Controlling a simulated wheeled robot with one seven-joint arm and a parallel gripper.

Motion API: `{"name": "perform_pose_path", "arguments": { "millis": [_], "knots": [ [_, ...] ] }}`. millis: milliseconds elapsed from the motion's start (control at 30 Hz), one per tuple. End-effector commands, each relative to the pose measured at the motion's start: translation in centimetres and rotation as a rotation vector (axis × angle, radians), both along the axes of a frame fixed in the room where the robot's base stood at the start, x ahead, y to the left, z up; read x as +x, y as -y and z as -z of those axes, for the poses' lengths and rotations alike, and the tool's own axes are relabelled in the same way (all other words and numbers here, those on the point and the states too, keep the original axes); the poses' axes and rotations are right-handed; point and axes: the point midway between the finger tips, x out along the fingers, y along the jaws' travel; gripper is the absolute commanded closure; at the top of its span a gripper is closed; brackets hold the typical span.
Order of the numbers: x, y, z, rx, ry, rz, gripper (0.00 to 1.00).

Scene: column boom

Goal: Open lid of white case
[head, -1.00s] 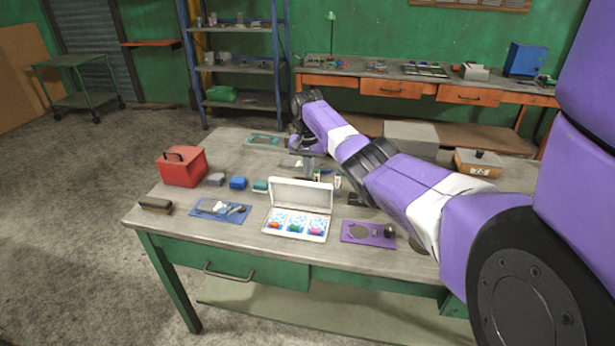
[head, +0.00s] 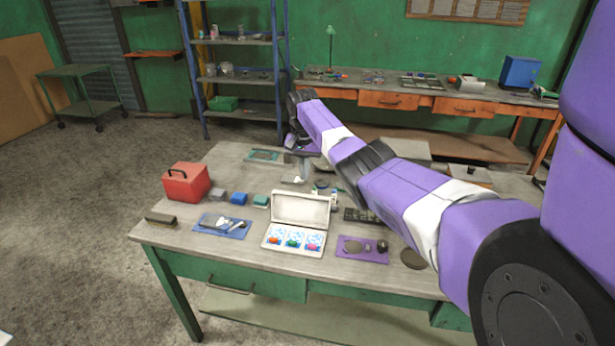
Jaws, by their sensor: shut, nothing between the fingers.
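The white case (head: 278,238) lies on the table's front middle with its lid (head: 300,208) standing up, open and leaning back. Inside it are several small coloured pieces on a blue-and-white patterned lining. My gripper (head: 301,178) is behind the lid and apart from it, above the table, pointing down. It is shut with nothing in it. My arm reaches in from the right and hides part of the table behind the case.
A blue mat (head: 222,226) with tools lies left of the case, a purple mat (head: 348,254) right. A red box (head: 187,184) and small grey, blue (head: 239,198) and teal blocks stand left. A dark keyboard-like object (head: 362,215) lies right. The table's front edge is clear.

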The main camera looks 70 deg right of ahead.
Motion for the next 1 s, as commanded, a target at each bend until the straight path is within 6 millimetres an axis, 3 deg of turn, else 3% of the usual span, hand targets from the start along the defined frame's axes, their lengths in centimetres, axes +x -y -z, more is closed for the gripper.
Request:
{"name": "perform_pose_path", "arguments": {
  "millis": [433, 567, 833, 1000],
  "knots": [
    [0.3, 0.0, -1.1, 0.001, -0.001, -0.005, 1.00],
    [1.1, 1.1, -1.3, -0.044, 0.028, -0.043, 1.00],
    [7.0, 5.5, -6.2, -0.334, 0.208, -0.193, 1.00],
    [12.2, 4.1, -6.1, -0.503, 0.347, -0.316, 1.00]
  ]
}}
